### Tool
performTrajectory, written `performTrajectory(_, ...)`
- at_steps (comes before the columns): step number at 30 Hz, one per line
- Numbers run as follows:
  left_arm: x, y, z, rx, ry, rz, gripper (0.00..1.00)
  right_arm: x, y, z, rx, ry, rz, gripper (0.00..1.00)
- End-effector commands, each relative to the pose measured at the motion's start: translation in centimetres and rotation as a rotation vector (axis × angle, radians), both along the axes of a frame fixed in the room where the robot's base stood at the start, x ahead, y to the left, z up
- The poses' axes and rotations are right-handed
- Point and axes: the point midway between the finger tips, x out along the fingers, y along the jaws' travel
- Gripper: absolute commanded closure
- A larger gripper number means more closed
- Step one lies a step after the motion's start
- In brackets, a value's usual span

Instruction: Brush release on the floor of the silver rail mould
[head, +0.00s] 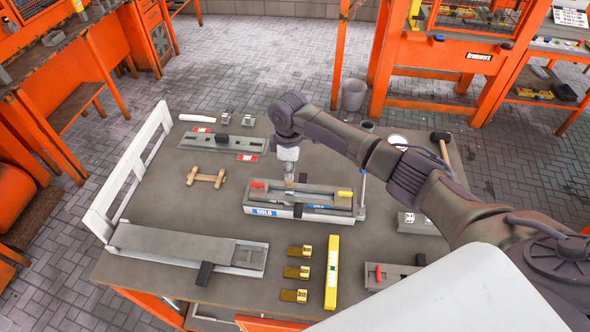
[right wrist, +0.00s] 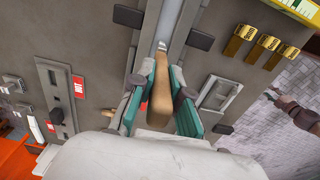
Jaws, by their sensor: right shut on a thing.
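The silver rail mould (head: 315,203) lies near the middle of the table in the head view, with a blue and white label on its front and red and yellow handles on top. My right gripper (head: 289,168) is above its left half, pointing down. It is shut on the brush (right wrist: 158,100), whose wooden handle sits between the teal fingers in the right wrist view. The brush's pale tip is over the mould's channel (right wrist: 164,22); I cannot tell if it touches the floor.
A wooden two-ended piece (head: 206,178) and a red-labelled mould (head: 222,143) lie left and behind. A long grey mould (head: 170,243), several brass blocks (head: 298,272) and a yellow level (head: 332,272) lie in front. A mallet (head: 442,145) lies at the right. A white frame stands on the left edge.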

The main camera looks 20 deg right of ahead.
Motion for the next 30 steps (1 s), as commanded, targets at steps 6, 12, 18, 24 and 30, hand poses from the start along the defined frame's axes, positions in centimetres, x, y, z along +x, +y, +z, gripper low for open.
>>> performTrajectory(6,0.0,0.0,-0.2,0.000,0.000,0.000,0.60,0.7,1.2,-0.1,0.000,0.000,0.000,1.00)
performTrajectory(12,0.0,0.0,-0.3,0.000,0.000,0.000,0.60,0.9,1.5,-0.1,-0.001,0.001,0.000,1.00)
performTrajectory(18,0.0,0.0,-0.5,0.000,0.000,0.000,0.60,1.4,2.3,0.0,0.001,-0.001,0.000,1.00)
performTrajectory(24,0.0,0.0,-0.8,0.000,0.000,0.000,0.60,2.0,3.3,0.0,0.000,0.000,0.000,1.00)
performTrajectory(30,0.0,0.0,-1.1,0.000,0.000,0.000,0.60,2.6,4.2,0.2,-0.001,-0.001,0.000,1.00)
